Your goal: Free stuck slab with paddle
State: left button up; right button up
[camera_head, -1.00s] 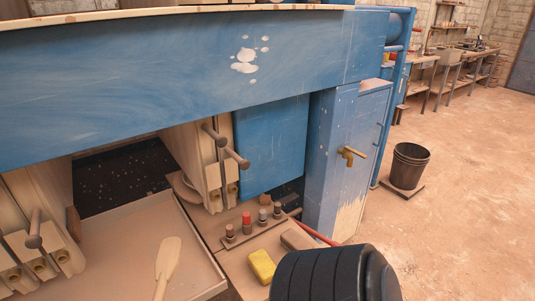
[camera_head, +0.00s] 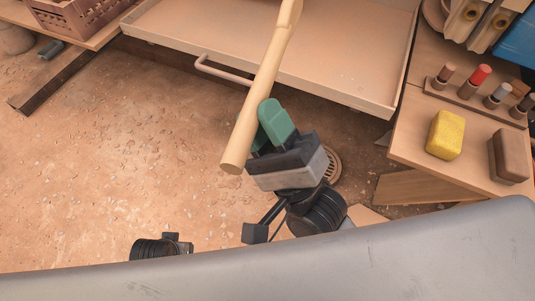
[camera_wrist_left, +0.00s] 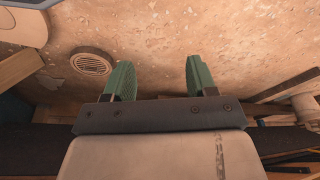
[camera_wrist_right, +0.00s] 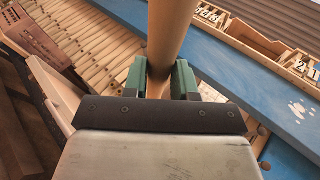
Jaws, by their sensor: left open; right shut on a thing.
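The wooden paddle (camera_head: 262,85) slants up through the middle of the head view, its round handle end low and its upper end out of frame. My right gripper (camera_head: 275,128) is shut on its shaft near the lower end. In the right wrist view the shaft (camera_wrist_right: 170,40) passes between the green fingers (camera_wrist_right: 160,82). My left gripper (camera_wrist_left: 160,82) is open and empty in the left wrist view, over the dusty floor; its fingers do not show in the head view. I cannot make out the stuck slab.
A shallow tray (camera_head: 360,88) with a front handle (camera_head: 222,73) lies behind the paddle. A pinkish crate (camera_head: 75,18) stands at upper left. The floor at left is largely clear.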

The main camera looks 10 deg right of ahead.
pick_arm(q)
jog(key=shift+w+b+v, duration=0.15)
jog(key=shift+b+v, duration=0.2)
jog(key=shift+v, duration=0.25)
jog(key=shift+w+b+v, duration=0.15)
jog(key=shift+b+v, duration=0.2)
jog(key=shift+v, duration=0.25)
pick_arm(e)
jog(key=shift+s+d+m+t, duration=0.15)
jog(key=shift+s+m+t, duration=0.45)
jog(key=shift+s, duration=0.35)
pick_arm(q)
jog(key=b+v, duration=0.3)
jog(key=v, duration=0.4)
jog(key=shift+w+d+f+t+h+b, duration=0.1)
jog(key=shift+w+d+t+b, duration=0.2)
jog(key=shift+w+t, duration=0.35)
jog(key=shift+w+d+f+t+h+b, duration=0.1)
jog(key=shift+w+f+t+b, duration=0.05)
jog(key=shift+w+t+b, duration=0.45)
jog(key=shift+w+d+f+t+h+b, duration=0.1)
jog(key=shift+w+d+t+b, duration=0.1)
jog(key=shift+w+t, duration=0.5)
pick_arm(e)
jog(key=w+d+f, duration=0.1)
jog(key=w+d, duration=0.3)
jog(key=w, duration=0.7)
jog(key=w+d+f, duration=0.2)
jog(key=w+d, duration=0.2)
jog(key=w, duration=0.7)
